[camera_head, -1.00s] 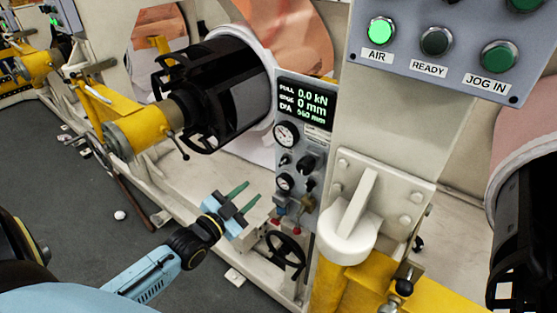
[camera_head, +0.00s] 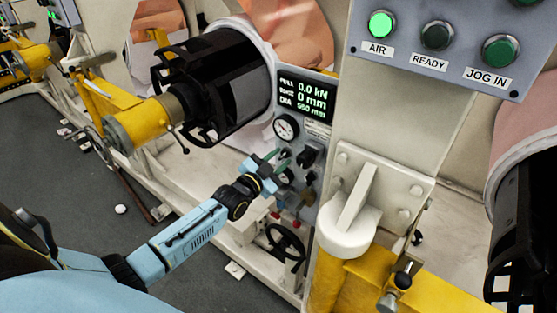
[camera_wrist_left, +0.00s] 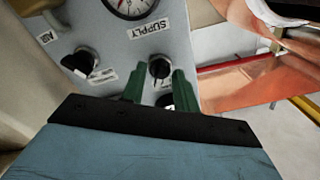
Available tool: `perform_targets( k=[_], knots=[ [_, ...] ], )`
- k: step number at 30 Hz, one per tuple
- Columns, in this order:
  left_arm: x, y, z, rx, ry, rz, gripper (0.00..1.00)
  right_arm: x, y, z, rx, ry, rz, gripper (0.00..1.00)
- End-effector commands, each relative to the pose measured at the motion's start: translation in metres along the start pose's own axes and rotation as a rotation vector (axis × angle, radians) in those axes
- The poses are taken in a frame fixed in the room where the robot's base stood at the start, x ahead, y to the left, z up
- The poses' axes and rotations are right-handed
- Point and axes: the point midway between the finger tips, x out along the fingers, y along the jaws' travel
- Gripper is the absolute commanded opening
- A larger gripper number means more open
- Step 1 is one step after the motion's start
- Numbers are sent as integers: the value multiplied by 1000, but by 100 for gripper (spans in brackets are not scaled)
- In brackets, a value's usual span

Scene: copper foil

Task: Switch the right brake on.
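The grey control panel (camera_head: 318,135) carries gauges, knobs and a lit readout in the head view. Contact cannot be told. A second black knob (camera_wrist_left: 82,62) sits to the left there, and a darker one (camera_head: 307,157) shows in the head view. No readable label names the right brake. My right gripper is not in view.
A black handwheel (camera_head: 286,247) is below the panel. A white lever block (camera_head: 352,225) on a yellow post stands to the right. The button box (camera_head: 430,50) has its AIR light (camera_head: 381,25) lit green. A black roll chuck (camera_head: 215,85) is behind the gripper.

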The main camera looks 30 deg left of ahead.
Motion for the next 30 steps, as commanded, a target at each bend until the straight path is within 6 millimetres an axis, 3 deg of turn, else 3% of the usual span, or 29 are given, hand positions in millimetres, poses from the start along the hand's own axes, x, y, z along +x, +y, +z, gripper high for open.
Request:
perform_targets(
  k=[9,15,30],
  knots=[
    [2,0,0,0,0,0,29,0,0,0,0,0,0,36],
    [2,0,0,0,0,0,2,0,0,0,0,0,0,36],
    [2,0,0,-140,0,0,2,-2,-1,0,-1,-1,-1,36]
  ],
)
